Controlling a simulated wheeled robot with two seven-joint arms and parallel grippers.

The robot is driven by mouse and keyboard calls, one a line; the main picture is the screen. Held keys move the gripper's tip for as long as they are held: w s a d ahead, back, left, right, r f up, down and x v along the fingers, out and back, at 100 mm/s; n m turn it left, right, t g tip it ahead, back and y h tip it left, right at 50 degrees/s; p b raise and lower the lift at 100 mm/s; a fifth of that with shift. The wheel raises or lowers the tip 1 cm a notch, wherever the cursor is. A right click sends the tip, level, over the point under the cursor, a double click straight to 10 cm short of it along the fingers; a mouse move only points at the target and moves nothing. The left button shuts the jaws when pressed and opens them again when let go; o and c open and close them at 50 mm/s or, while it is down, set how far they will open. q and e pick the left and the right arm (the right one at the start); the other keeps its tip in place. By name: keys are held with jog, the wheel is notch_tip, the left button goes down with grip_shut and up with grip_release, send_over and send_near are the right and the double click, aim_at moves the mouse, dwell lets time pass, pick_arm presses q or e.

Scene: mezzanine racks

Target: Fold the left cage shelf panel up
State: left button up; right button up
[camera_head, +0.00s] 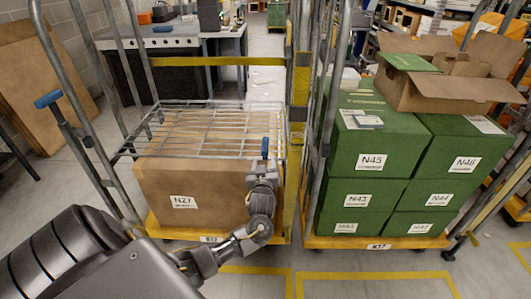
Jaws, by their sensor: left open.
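The left cage's shelf panel (205,128), a grey wire grid, lies about level between the cage's tube sides. It is over a large brown box labelled N27 (165,192), which stands on the yellow cage base. My left arm comes in from the lower left and crosses in front of the box. My left gripper (264,166) is open near the panel's front right corner, beside a small blue-topped part (265,147). I cannot tell whether its fingers touch the panel. My right gripper is out of view.
A right cage (350,243) holds stacked green boxes (372,150) with an open brown carton (452,85) on top. A blue handle (47,99) sticks out at left. A workbench (150,42) stands behind. Grey floor in front is clear, with yellow lines.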

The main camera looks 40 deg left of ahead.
aim_at(265, 155)
pick_arm(q)
jog(key=x, duration=0.7)
jog(key=shift+w+a, duration=0.25)
jog(key=shift+w, duration=0.05)
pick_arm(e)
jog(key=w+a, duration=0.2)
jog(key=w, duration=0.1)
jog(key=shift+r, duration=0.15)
